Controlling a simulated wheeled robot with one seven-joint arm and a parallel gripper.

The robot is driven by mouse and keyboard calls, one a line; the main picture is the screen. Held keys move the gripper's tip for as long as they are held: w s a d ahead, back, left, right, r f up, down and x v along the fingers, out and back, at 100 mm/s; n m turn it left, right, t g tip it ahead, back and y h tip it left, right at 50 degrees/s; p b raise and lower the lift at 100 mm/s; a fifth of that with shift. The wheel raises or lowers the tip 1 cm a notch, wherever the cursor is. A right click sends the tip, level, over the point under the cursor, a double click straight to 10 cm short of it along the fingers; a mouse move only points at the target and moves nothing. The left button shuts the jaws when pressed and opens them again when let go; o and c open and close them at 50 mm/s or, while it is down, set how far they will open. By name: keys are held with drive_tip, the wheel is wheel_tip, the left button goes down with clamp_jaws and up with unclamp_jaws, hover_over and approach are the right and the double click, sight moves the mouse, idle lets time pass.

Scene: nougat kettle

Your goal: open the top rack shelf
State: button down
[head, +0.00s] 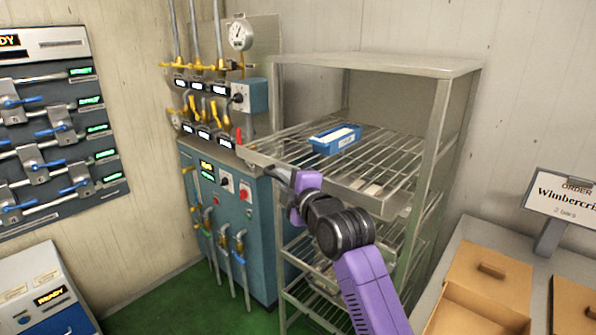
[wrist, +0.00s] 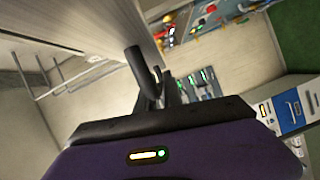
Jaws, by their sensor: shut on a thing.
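The top rack shelf (head: 375,150) is a wire shelf with a pale metal front lip. It juts forward past the rack's front posts, so it stands at least partly drawn out. My gripper (head: 283,173) is at the front lip, left of its middle. In the wrist view a dark curved handle (wrist: 139,68) stands out from a pale panel, and my gripper (wrist: 168,92) is shut on it. The handle is mostly hidden by my gripper in the head view.
A blue tray (head: 335,139) sits on the shelf. The metal rack (head: 437,130) has lower shelves below. A teal machine (head: 255,215) with pipes stands close on the left. A counter with wooden boxes (head: 490,275) is at right. Green floor (head: 205,300) is clear at front left.

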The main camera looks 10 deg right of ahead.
drive_tip(key=shift+s+a+f+p, duration=0.1)
drive_tip(key=shift+s+a+p, duration=0.05)
drive_tip(key=shift+s+a, duration=0.8)
drive_tip(key=shift+s+a+p, duration=0.15)
drive_tip(key=shift+s+a, duration=0.5)
drive_tip(key=shift+a, duration=0.55)
drive_tip(key=c, duration=1.5)
unclamp_jaws()
drive_tip(key=shift+s, duration=0.1)
drive_tip(key=shift+b+v, duration=0.9)
drive_tip(key=shift+v, duration=2.95)
